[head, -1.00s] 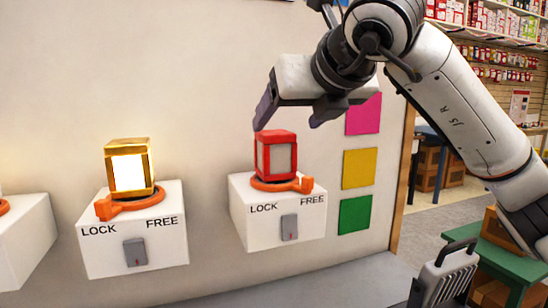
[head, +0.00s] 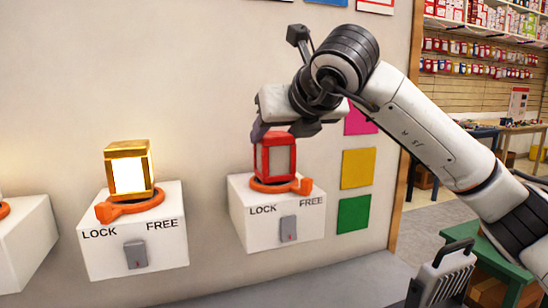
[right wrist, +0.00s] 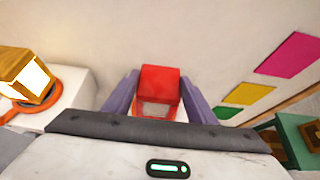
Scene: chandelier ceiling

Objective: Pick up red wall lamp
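The red wall lamp (head: 264,160) has a red frame and pale panels. It stands upright in an orange ring (head: 270,187) on a white wall box (head: 255,215). The ring's lever points right, toward FREE. My right gripper (head: 282,133) is at the lamp's top, coming from above. In the right wrist view the lamp's red top (right wrist: 159,78) lies between the two purple-grey fingers (right wrist: 160,97). They are spread on either side of it, and I see no firm grip. The lamp's lower part is partly hidden there. My left gripper is in neither view.
A lit gold lamp (head: 128,170) stands on a white box to the left, its orange lever toward LOCK. Another white box (head: 20,245) is at the left edge. Pink, yellow and green squares (head: 357,168) hang right of the red lamp. A green table (head: 495,250) stands lower right.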

